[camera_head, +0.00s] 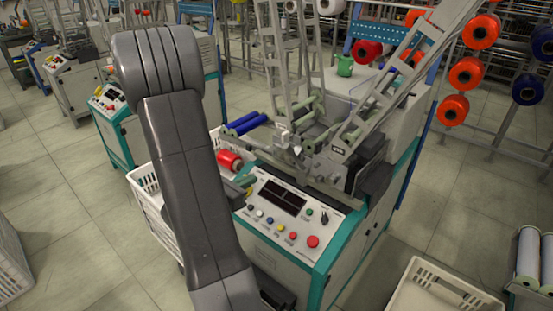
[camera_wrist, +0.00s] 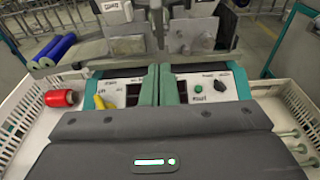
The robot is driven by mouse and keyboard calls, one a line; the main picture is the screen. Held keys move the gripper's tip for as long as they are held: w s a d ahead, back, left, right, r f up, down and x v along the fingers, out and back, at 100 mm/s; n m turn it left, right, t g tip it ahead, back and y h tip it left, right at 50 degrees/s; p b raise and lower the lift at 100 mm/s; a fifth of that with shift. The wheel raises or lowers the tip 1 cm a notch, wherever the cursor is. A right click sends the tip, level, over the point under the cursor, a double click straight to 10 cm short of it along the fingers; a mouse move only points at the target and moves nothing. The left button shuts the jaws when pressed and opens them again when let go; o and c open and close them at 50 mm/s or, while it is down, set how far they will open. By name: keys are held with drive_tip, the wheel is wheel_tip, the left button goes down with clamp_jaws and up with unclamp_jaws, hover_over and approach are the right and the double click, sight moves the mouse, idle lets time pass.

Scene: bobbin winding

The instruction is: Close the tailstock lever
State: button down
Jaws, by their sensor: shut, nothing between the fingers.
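The winding machine's head, a grey metal mechanism (camera_head: 300,140), sits above the control panel (camera_head: 290,212). In the wrist view the mechanism (camera_wrist: 128,44) is at the top, beyond my fingertips. I cannot clearly pick out the tailstock lever among its grey parts. A small yellow piece (camera_wrist: 99,102) stands by the panel's left side; I cannot tell what it belongs to. My gripper (camera_wrist: 166,70) is shut and empty, its two fingers together in front of the panel and apart from the mechanism. In the head view my arm hides most of the gripper.
A red bobbin (camera_head: 230,160) and blue rolls (camera_head: 244,123) lie left of the mechanism. A white crate (camera_head: 150,205) stands at the machine's left, another (camera_head: 440,290) at front right. Slanted metal ladder frames (camera_head: 400,80) rise above the machine. Open floor lies to the left.

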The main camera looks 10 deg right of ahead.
approach(287, 153)
wheel_tip(287, 153, down, 4)
drive_tip(key=w+d, duration=0.2)
drive_tip(key=w+d+r+p, duration=0.2)
drive_tip(key=shift+d+r, duration=0.2)
drive_tip(key=shift+d, duration=0.1)
idle(0.4)
